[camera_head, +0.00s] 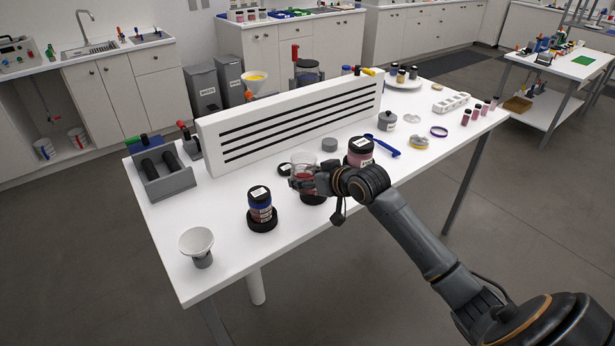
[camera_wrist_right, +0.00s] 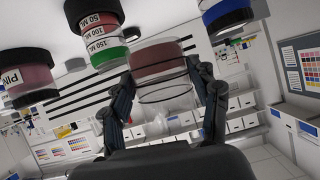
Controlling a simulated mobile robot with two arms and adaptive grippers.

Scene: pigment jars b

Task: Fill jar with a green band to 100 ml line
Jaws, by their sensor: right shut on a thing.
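My right gripper (camera_head: 303,183) is shut on a clear open jar (camera_head: 303,164) with red-pink contents; this jar (camera_wrist_right: 158,65) is between the fingers (camera_wrist_right: 160,95) in the wrist view, which looks upside down. The jar with a green band (camera_wrist_right: 108,48) shows beside it there, with 50, 100 and 150 ML marks, a black collar and a black stand. Its fill level is not clear. In the head view my gripper mostly hides it; a black stand (camera_head: 313,199) shows below. A black-lidded jar of pink (camera_head: 360,156) stands to the right. My left gripper is not in view.
A blue-banded jar (camera_head: 262,213) stands left of my gripper, and a white funnel (camera_head: 197,240) is at the front left. A slotted white panel (camera_head: 295,118) stands behind. A blue tool (camera_head: 383,146) and a grey-lidded jar (camera_head: 387,120) lie farther right.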

